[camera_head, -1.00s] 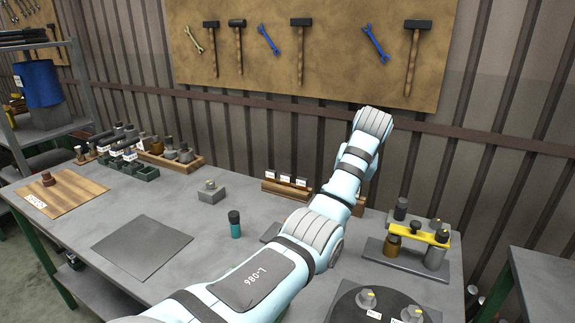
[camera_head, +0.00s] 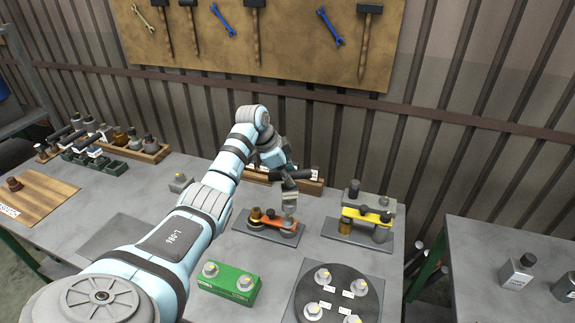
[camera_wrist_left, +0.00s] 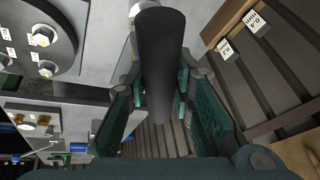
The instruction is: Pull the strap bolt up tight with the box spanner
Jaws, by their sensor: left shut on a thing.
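My left gripper (camera_wrist_left: 160,100) is shut on a tool with a thick black cylindrical handle (camera_wrist_left: 162,55), taken to be the box spanner. In the head view, my left gripper (camera_head: 284,182) is over a small fixture with an orange strap (camera_head: 268,222). A grey metal piece (camera_head: 290,201) below it stands over the strap's right end. I cannot tell whether it sits on a bolt there. A second fixture with a yellow strap (camera_head: 366,215) stands to the right. My right gripper is not in view.
A green block (camera_head: 228,283) with two bolts and a dark round plate (camera_head: 338,296) with several bolts stand in front. A labelled rack (camera_head: 309,185) is behind the gripper. A second table (camera_head: 480,250) is to the right, past a gap.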

